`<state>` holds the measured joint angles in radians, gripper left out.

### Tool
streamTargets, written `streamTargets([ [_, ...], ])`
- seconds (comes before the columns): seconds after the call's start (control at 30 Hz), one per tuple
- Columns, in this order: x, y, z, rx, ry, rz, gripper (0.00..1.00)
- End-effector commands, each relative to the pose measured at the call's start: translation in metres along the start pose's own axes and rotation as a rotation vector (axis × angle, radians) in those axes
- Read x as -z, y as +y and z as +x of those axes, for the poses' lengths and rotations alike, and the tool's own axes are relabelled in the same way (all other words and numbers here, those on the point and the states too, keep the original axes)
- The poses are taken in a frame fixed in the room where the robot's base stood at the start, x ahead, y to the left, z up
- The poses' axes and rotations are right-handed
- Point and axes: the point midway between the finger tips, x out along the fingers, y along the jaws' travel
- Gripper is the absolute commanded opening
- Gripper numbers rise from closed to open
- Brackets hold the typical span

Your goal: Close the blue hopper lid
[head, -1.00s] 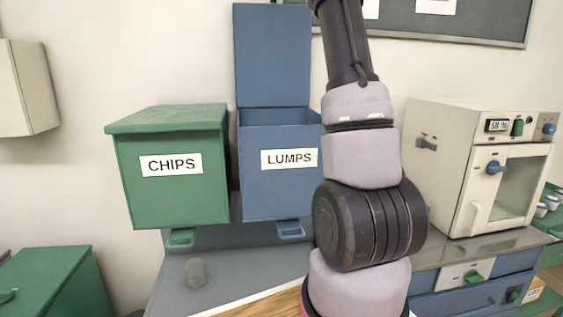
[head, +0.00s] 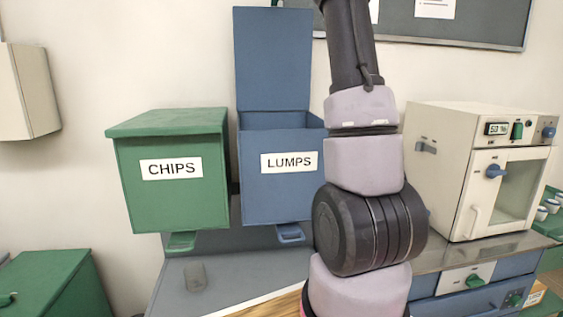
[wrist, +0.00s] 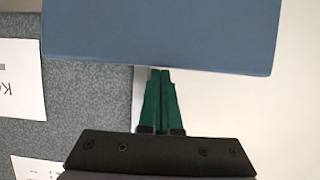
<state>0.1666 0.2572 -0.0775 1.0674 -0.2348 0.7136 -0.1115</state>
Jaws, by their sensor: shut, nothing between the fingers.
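The blue hopper (head: 255,190) labelled LUMPS hangs on the wall, and its blue lid (head: 272,60) stands upright and open behind the opening. In the wrist view a broad blue panel, which looks like the lid (wrist: 160,35), fills the top. My gripper (wrist: 161,72) has green fingers, shut together with nothing between them. Their tips are at the panel's near edge in the picture; I cannot tell whether they touch it. The gripper is out of the head view, and my arm covers the hopper's right edge.
The green CHIPS hopper (head: 172,190) beside it has its lid shut. A cream furnace (head: 445,170) stands on the metal-topped bench at the right. A grey board (head: 480,22) is on the wall behind my arm. A small grey object (head: 195,276) sits below the hoppers.

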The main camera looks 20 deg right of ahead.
Motion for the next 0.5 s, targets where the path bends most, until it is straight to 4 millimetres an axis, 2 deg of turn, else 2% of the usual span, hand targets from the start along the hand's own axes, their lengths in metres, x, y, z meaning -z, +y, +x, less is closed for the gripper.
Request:
streamTargets([
  [0.03, -0.009, -0.001, 0.006, 0.000, -0.021, 0.003, 0.00],
  [0.5, -0.018, -0.001, -0.010, 0.000, -0.021, 0.003, 0.00],
])
